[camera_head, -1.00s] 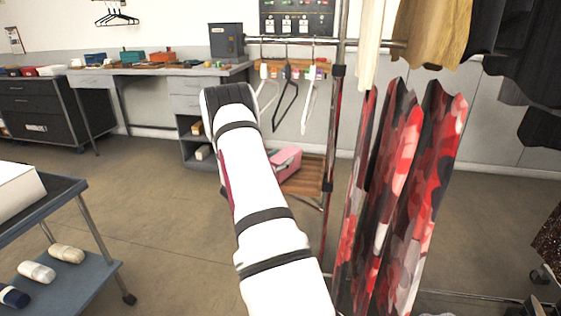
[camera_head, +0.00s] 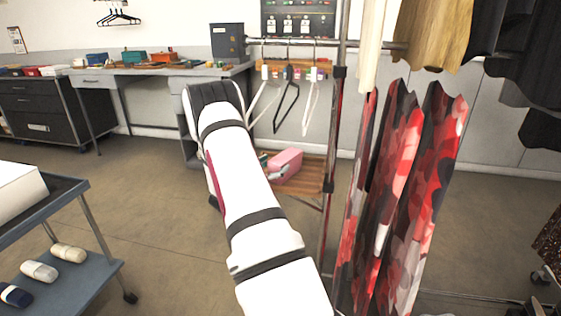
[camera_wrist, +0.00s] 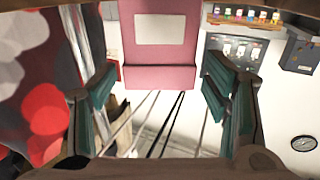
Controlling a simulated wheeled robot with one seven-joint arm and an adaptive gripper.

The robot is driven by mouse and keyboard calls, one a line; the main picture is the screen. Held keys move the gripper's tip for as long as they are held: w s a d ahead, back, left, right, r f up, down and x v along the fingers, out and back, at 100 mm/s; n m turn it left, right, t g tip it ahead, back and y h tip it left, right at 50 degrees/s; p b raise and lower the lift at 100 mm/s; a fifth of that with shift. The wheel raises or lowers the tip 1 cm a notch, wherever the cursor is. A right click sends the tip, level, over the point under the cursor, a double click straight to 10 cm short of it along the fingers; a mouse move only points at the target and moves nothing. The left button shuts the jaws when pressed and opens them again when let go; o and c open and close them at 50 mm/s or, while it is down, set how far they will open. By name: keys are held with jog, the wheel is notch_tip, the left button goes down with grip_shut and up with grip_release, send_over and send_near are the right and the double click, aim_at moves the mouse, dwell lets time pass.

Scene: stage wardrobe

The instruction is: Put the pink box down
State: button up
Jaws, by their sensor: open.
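The pink box (camera_head: 286,161) rests on a low wooden shelf (camera_head: 304,184) of the clothes rack in the head view. In the wrist view the pink box (camera_wrist: 160,48) shows a pale label and lies just ahead of my fingertips. My gripper (camera_wrist: 160,72) is open, with one teal-padded finger on each side of the box's near end. Narrow gaps show between the pads and the box.
Patterned red, black and pink garments (camera_head: 405,190) hang right of the shelf. Hangers (camera_head: 287,105) hang above it. A blue cart (camera_head: 75,275) stands at the left. A long workbench (camera_head: 150,72) runs along the back. The floor between cart and rack is clear.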

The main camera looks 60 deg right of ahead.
jog(key=a, duration=0.7)
jog(key=w+a+r+n+t+y, duration=0.5)
jog(key=w+a+r+t+y, duration=0.3)
jog(key=w+a, duration=0.55)
jog(key=a+r+n+t+y, duration=0.1)
jog(key=a+r+n+y, duration=0.15)
jog(key=a, duration=0.35)
jog(key=w+a+r+n+t+y, duration=0.1)
jog(key=a+r+y, duration=0.15)
jog(key=a, duration=0.35)
jog(key=a+r+n+t+y, duration=0.1)
jog(key=a+r+n, duration=0.1)
jog(key=a+r, duration=0.3)
jog(key=s+a+r+n+g+y, duration=0.25)
jog(key=s+a+n+y, duration=0.25)
jog(key=s+a, duration=1.05)
jog(key=s+a+f+n+g, duration=0.1)
jog(key=s+g, duration=0.2)
jog(key=s, duration=0.9)
jog(key=s+f+n+g+h, duration=0.1)
jog(key=s+n+g, duration=0.1)
jog(key=s, duration=1)
jog(key=shift+s+a+f+g+p, duration=0.3)
jog(key=shift+s+a+f+g, duration=0.05)
jog(key=shift+a+f+g, duration=0.1)
jog(key=shift+r+n, duration=0.15)
jog(key=shift+n, duration=0.1)
